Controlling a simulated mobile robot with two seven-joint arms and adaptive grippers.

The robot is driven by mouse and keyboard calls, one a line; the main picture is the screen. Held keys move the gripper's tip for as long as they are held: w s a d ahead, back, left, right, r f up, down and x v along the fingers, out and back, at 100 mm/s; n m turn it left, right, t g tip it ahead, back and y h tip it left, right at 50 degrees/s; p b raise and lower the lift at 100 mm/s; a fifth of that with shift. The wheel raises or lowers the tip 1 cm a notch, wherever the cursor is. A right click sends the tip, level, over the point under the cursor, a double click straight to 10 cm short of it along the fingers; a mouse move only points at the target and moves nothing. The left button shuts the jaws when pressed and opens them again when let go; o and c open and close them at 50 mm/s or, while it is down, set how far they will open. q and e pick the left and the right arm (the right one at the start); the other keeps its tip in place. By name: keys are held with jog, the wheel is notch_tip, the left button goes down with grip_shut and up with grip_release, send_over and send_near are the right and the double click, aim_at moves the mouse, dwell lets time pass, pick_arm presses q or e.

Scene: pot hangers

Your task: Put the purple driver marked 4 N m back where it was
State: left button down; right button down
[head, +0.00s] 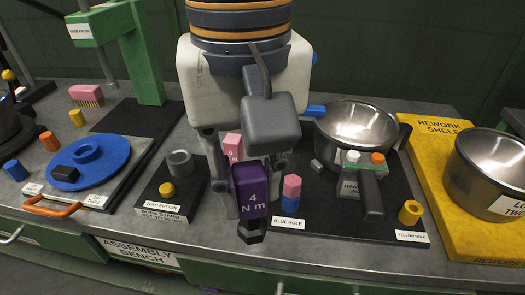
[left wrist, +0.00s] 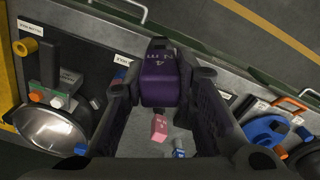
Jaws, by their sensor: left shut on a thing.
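The purple driver (head: 251,190), marked 4 N m, is in the jaws of my left gripper (head: 250,172). In the head view it is upright, its dark tip pointing down, near the bench's front edge. In the left wrist view the purple driver (left wrist: 160,82) sits between both fingers. A blue ring (head: 290,204) with a pink piece (head: 292,184) in or on it stands right of the driver, behind the BLUE HOLE label (head: 288,223). A yellow ring (head: 410,212) stands by the YELLOW HOLE label (head: 411,236); it looks empty. My right gripper is not seen.
A fixture (head: 351,187) and a steel pot (head: 355,122) stand on the dark mat at right. Another pot (head: 492,172) is on the yellow rework shelf (head: 428,165). A grey stand (head: 165,205) and blue turntable (head: 105,157) are left. A pink marked piece (head: 233,146) is partly hidden.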

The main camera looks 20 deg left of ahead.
pick_arm(q)
jog(key=w+a+f, duration=0.1)
jog(key=w+a, duration=0.1)
jog(key=w+a+f, duration=0.1)
jog(key=a, duration=0.1)
jog(key=shift+w+a+f, duration=0.1)
jog(key=shift+w+f, duration=0.25)
jog(key=shift+w, duration=0.05)
jog(key=w+a+f, duration=0.3)
jog(key=f, duration=0.5)
jog(key=shift+a+f, duration=0.15)
jog(key=shift+f, duration=0.15)
jog(key=shift+f, duration=0.1)
jog(key=c, duration=1.3)
grip_release()
jog(key=shift+f, duration=0.1)
notch_tip(320, 180, up, 12)
jog(key=shift+r, duration=0.2)
